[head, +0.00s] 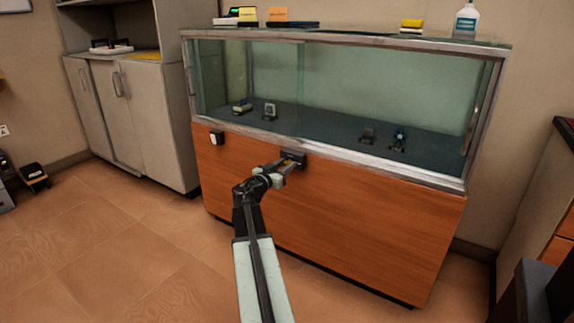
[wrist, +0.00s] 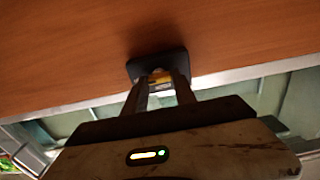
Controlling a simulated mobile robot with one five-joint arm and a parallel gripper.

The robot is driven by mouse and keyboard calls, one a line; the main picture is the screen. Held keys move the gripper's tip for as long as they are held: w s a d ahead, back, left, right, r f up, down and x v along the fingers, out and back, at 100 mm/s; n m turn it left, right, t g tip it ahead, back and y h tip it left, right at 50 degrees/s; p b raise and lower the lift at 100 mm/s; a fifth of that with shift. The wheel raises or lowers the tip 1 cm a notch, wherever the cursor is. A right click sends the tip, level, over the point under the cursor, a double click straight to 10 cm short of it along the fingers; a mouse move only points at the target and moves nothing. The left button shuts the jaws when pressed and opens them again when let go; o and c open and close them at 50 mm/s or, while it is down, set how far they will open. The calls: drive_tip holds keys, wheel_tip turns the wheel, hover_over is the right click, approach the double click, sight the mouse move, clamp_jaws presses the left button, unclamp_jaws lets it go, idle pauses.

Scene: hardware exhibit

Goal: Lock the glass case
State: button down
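The glass case (head: 325,228) has a wooden base, a metal frame and glass panes. A black lock-like fitting (head: 293,158) sits on the upper front of the wood, just below the frame; it also shows in the wrist view (wrist: 148,66). My gripper (head: 280,171) is right at this fitting. In the wrist view its two fingers (wrist: 160,84) stand apart on either side of a small yellow piece (wrist: 160,77) at the fitting. Whether they grip that piece is not clear. The glass panes (head: 245,85) overlap near the middle and look closed.
A small white-and-black box (head: 217,138) is on the base's upper left. Small exhibits (head: 270,111) stand inside the case. A bottle (head: 466,20) and several small items rest on top. A grey cabinet (head: 140,120) stands close at left. The tiled floor (head: 110,250) at left is clear.

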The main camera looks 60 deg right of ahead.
drive_tip(key=shift+d+r, duration=0.1)
drive_tip(key=shift+d, duration=0.45)
drive_tip(key=n, duration=0.6)
drive_tip(key=a+n, duration=0.1)
drive_tip(key=n, duration=0.2)
drive_tip(key=shift+w+a+f, duration=0.1)
drive_tip(key=shift+w+f, duration=0.05)
drive_tip(key=shift+f, duration=0.05)
drive_tip(key=n, duration=0.4)
drive_tip(key=shift+n, duration=0.4)
drive_tip(key=shift+w+f+n, duration=0.1)
drive_tip(key=shift+n, duration=1.9)
drive_tip(key=c, duration=1)
unclamp_jaws()
